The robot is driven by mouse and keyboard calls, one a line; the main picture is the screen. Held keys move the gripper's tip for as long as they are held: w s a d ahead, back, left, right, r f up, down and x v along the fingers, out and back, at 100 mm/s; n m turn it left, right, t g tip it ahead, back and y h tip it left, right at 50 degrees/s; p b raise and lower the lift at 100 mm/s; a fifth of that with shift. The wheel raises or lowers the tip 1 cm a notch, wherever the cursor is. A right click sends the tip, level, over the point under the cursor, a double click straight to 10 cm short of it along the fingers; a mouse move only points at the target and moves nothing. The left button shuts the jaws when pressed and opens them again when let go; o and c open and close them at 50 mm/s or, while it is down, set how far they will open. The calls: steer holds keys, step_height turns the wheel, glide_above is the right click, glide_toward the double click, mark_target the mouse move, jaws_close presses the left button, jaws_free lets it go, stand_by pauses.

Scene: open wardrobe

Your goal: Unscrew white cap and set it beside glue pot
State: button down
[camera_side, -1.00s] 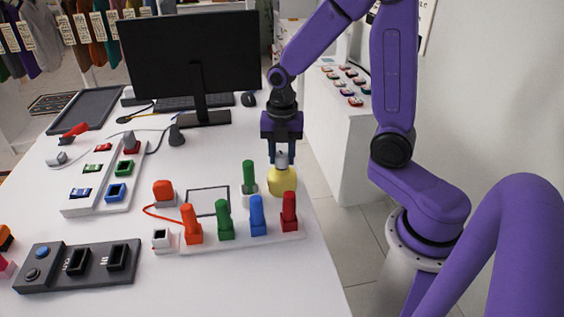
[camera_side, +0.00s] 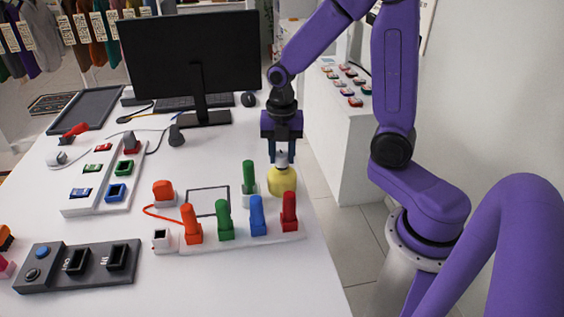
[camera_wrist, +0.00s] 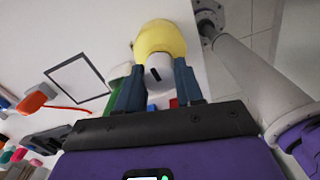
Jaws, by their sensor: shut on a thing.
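The glue pot (camera_side: 282,181) is a yellow rounded pot standing near the right edge of the white table. It also shows at the top of the wrist view (camera_wrist: 160,38). The white cap (camera_side: 281,159) sits at the top of the pot; in the wrist view the cap (camera_wrist: 158,74) has a dark mark and lies between the blue-grey fingers. My gripper (camera_side: 281,152) points down from above the pot and is shut on the cap. Whether the cap's thread is still engaged with the pot cannot be seen.
A green-handled piece (camera_side: 249,177) stands close left of the pot. A white rack with orange, green, blue and red pieces (camera_side: 244,240) lies in front. A dark-outlined rectangle (camera_side: 208,201) marks bare table to the left. A monitor (camera_side: 190,62) stands behind.

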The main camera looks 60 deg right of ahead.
steer(key=shift+r, duration=1.25)
stand_by(1.4)
steer(key=shift+r, duration=1.95)
steer(key=shift+w, duration=0.1)
steer(key=shift+w+d+f, duration=0.9)
steer(key=shift+d+f, duration=0.05)
steer(key=shift+f, duration=1.2)
steer(key=shift+w+d+f, duration=0.9)
steer(key=shift+w+f, duration=0.05)
steer(key=shift+f, duration=1.25)
steer(key=shift+w+d+f, duration=0.9)
steer(key=shift+d+f, duration=0.05)
steer(key=shift+f, duration=1.2)
